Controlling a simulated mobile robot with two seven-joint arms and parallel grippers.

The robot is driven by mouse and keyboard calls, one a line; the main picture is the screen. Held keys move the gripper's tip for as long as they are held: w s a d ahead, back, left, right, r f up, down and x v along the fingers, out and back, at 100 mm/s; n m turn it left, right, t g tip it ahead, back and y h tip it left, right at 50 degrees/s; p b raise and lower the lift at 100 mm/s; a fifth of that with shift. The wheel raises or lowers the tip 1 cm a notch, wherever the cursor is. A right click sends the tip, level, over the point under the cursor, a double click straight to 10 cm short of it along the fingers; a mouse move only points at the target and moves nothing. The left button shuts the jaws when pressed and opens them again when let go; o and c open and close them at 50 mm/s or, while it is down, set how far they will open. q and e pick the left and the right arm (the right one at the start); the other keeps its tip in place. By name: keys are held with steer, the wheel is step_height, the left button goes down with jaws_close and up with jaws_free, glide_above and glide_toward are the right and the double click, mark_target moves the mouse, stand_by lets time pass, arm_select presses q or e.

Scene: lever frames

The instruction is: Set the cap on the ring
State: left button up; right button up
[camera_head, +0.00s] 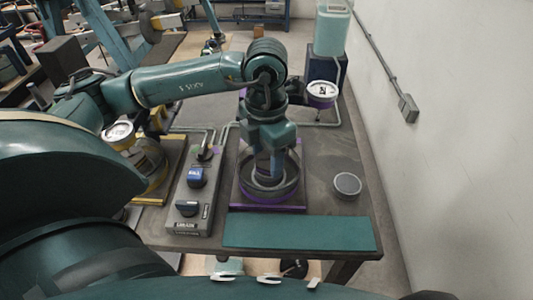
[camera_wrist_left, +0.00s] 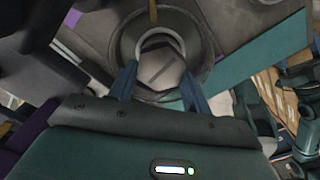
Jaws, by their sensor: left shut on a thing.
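My left gripper (camera_head: 270,172) points down at the dark round ring (camera_head: 292,184) on a purple-edged plate on the table. In the left wrist view, the two blue fingers of the gripper (camera_wrist_left: 158,88) are on either side of a round piece with a pale rim and a grey face, which looks like the cap (camera_wrist_left: 163,70). The dark ring (camera_wrist_left: 205,42) shows around it in that view. The cap is within the ring's outline, but I cannot tell whether it touches or hovers. The fingers and wrist hide part of both. My right gripper is not in view.
A grey box with blue knobs (camera_head: 197,177) stands left of the ring. A grey disc (camera_head: 347,185) lies on the table at right. A teal strip (camera_head: 300,232) runs along the front edge. Gauges (camera_head: 322,90) stand behind and at left (camera_head: 119,133). A wall is at right.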

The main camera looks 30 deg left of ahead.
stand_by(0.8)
arm_select(q)
steer(key=shift+f+b, duration=0.1)
steer(key=shift+b, duration=0.4)
steer(key=o, duration=1.2)
steer(key=shift+o, duration=0.2)
